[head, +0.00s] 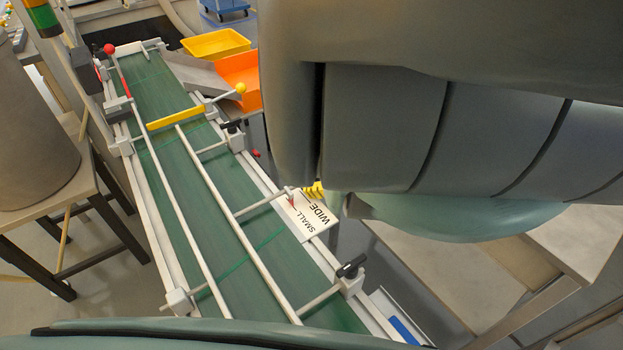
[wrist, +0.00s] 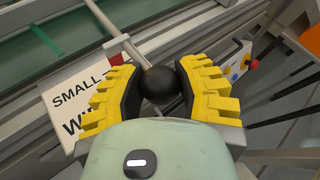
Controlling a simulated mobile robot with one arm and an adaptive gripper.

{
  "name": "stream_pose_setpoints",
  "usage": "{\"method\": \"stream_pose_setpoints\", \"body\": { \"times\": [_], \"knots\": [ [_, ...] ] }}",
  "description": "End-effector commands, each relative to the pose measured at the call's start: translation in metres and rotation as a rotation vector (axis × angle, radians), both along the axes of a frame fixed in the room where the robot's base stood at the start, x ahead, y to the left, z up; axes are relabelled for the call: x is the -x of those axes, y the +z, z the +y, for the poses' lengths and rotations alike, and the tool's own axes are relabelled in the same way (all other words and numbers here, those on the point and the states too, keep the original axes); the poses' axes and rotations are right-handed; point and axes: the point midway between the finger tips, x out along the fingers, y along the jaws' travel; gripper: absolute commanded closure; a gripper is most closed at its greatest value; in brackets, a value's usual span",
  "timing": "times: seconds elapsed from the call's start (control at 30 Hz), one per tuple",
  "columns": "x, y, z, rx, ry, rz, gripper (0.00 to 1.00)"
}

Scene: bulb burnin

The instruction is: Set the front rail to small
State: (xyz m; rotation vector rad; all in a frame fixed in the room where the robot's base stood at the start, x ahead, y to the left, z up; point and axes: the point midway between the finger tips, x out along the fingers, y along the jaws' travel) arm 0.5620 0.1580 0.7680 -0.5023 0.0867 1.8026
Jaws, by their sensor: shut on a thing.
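The front rail (head: 245,240) is the right-hand of two long pale rails over the green conveyor belt. A cross rod (head: 262,203) runs from it out over the conveyor's right edge. A white sign (head: 319,220) reading SMALL and WIDE stands beside the rod, with SMALL nearer the belt. A small red pointer (head: 292,202) sits at the sign's upper left edge; its exact mark I cannot tell. In the wrist view, my gripper (wrist: 159,82) has its yellow padded fingers shut around the black ball knob (wrist: 160,86) at the rod's end. My arm mostly hides the gripper in the head view.
Black clamp handles (head: 351,266) stand on the conveyor's right side. A yellow bar (head: 176,118) crosses the belt, beside a yellow-knobbed lever (head: 240,88). Yellow (head: 216,44) and orange (head: 242,78) bins lie beyond. A control box with coloured buttons (wrist: 237,66) is right of my gripper.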

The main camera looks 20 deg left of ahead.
Motion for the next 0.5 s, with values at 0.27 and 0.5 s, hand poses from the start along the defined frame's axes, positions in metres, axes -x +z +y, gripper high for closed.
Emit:
{"method": "stream_pose_setpoints", "body": {
  "times": [0.27, 0.5],
  "knots": [
    [0.0087, 0.0018, 0.0042, -0.011, 0.027, 0.017, 0.60],
    [0.0064, 0.0010, 0.0030, -0.007, 0.020, 0.012, 0.35]
  ]
}}
